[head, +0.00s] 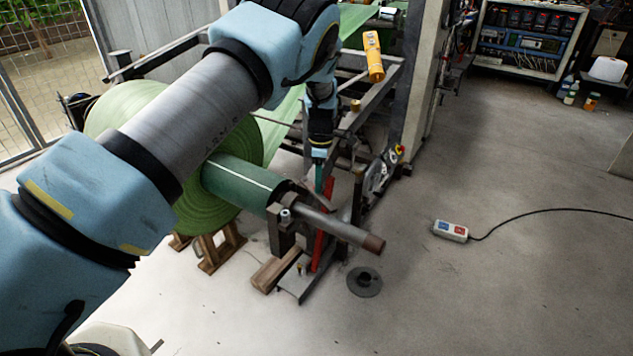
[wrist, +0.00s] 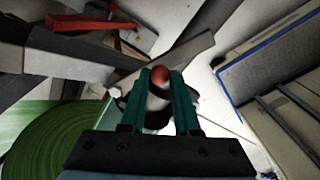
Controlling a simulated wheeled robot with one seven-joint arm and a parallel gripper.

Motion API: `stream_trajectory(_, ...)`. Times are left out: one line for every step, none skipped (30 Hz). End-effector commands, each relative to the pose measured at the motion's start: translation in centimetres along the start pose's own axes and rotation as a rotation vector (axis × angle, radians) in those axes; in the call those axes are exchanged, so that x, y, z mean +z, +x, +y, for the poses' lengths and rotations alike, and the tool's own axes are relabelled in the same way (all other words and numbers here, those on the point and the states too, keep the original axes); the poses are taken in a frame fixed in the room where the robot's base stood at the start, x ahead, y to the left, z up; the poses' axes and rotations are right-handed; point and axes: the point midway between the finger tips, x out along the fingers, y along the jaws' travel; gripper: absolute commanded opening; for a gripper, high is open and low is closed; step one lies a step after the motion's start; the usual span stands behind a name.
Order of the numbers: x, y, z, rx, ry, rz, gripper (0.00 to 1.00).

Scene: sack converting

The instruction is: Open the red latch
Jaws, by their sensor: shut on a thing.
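In the head view, the red latch shows as red upright parts (head: 319,250) on the stand beside the roll's shaft. My gripper (head: 319,170) points down right above its upper end, behind the shaft; the fingertips are small there. In the wrist view, a round red knob (wrist: 160,75) sits between the two teal fingertips of my gripper (wrist: 162,82), which are shut on it. A pale rod-like part shows below the knob, between the fingers. I cannot tell how the knob joins the red bar (wrist: 92,23) at the upper left.
The green roll (head: 222,205) with its steel shaft (head: 340,228) lies beside my gripper. A yellow pendant (head: 373,56) hangs above. A dark disc (head: 365,281) and a switch box (head: 450,230) with a cable lie on the floor. The floor at right is mostly clear.

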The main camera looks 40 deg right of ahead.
Motion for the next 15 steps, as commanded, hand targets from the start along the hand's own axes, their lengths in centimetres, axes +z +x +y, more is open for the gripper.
stream_trajectory(0.05,-0.05,0.07,0.002,-0.002,-0.001,0.0)
stream_trajectory(0.06,-0.05,0.07,0.002,-0.003,-0.001,0.0)
stream_trajectory(0.06,-0.05,0.07,0.002,-0.003,-0.001,0.0)
stream_trajectory(0.06,-0.05,0.08,0.002,-0.003,-0.001,0.0)
stream_trajectory(0.06,-0.05,0.07,0.002,-0.003,-0.001,0.0)
stream_trajectory(0.06,-0.05,0.07,0.002,-0.003,-0.001,0.0)
stream_trajectory(0.06,-0.05,0.07,0.002,-0.003,-0.001,0.0)
stream_trajectory(0.06,-0.05,0.07,0.002,-0.003,-0.001,0.0)
stream_trajectory(0.05,-0.05,0.07,0.002,-0.002,-0.001,0.0)
stream_trajectory(0.05,-0.06,0.08,0.002,-0.002,-0.001,0.0)
stream_trajectory(0.05,-0.05,0.07,0.002,-0.002,-0.001,0.0)
stream_trajectory(0.05,-0.06,0.07,0.002,-0.002,-0.001,0.35)
stream_trajectory(0.05,-0.05,0.07,0.002,-0.002,-0.001,0.38)
stream_trajectory(0.05,-0.05,0.07,0.002,-0.002,-0.001,0.41)
stream_trajectory(0.05,-0.05,0.06,0.001,-0.002,0.0,0.46)
